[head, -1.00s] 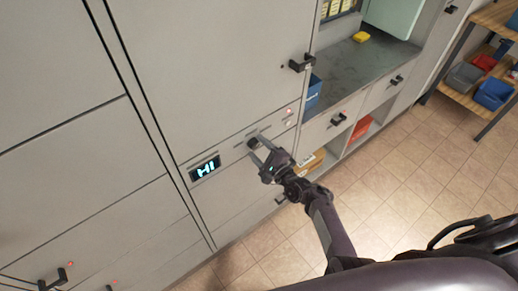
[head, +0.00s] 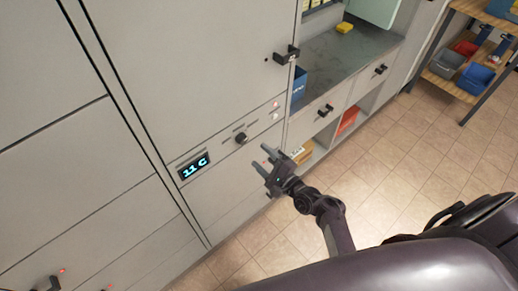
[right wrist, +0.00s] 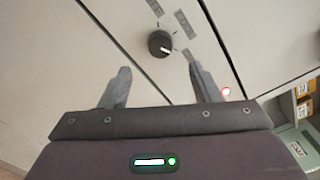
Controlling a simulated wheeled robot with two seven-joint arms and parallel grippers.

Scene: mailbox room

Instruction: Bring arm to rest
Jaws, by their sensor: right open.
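My right gripper (head: 263,160) is open and empty in the head view, a little to the right of and below a dark round knob (head: 241,138). The knob sits on the grey locker front. In the right wrist view the knob (right wrist: 161,43) shows beyond and between the two open fingers of the gripper (right wrist: 160,85), apart from them. A display (head: 194,167) left of the knob reads "11 C". My left gripper is not in view.
The grey locker door (head: 200,70) has a black handle (head: 286,54). A counter (head: 345,62) with drawers stands to the right. A wooden shelf (head: 462,80) with bins is farther right. The tiled floor (head: 390,160) between is clear.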

